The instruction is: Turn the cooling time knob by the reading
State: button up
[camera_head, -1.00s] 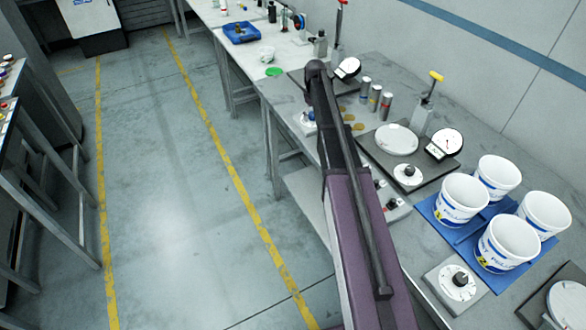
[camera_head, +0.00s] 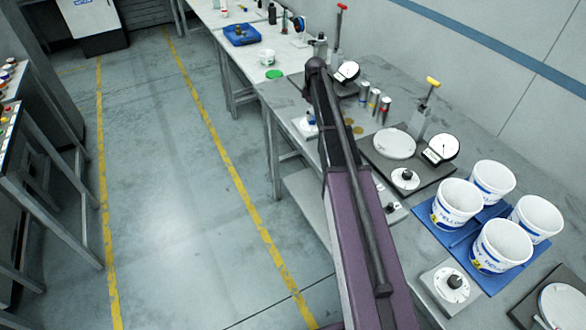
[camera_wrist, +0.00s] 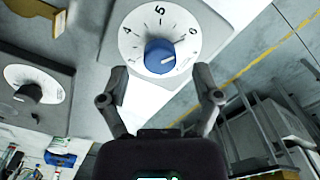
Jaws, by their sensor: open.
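In the wrist view a blue knob (camera_wrist: 160,56) sits on a round white dial (camera_wrist: 135,42) marked 4, 5 and 6. A pale line on the knob's face slants to the right. My gripper (camera_wrist: 160,72) is open, with one finger on each side of the knob in the picture; I cannot tell whether they touch it. In the head view the blue knob (camera_head: 309,119) shows small beside my arm, and my gripper cannot be made out there. White round gauges (camera_head: 441,150) stand on the bench; their readings are too small to read.
A second dial with a black knob (camera_wrist: 30,93) lies left in the wrist view. In the head view, more black knobs (camera_head: 405,175) sit nearby. Several white buckets (camera_head: 457,204) stand on a blue tray (camera_head: 437,226) at right. Metal cylinders (camera_head: 374,102) stand behind my arm.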

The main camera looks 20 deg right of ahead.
aim_at(313, 118)
jog(key=shift+r+p, duration=5.2)
jog(key=shift+r, duration=0.35)
jog(key=s+a+f+m+b, duration=0.2)
jog(key=s+a+f+b, duration=0.2)
jog(key=s, duration=0.4)
jog(key=s+a+f+m+b, duration=0.3)
jog(key=s+a, duration=0.3)
jog(key=s, duration=0.3)
jog(key=s+a+f+m+b, duration=0.2)
jog(key=s+a+f+b, duration=0.3)
jog(key=s, duration=0.4)
jog(key=shift+s+a, duration=0.2)
jog(key=shift+a, duration=0.05)
jog(key=s+a+m, duration=0.2)
jog(key=s, duration=0.4)
jog(key=shift+a, duration=0.15)
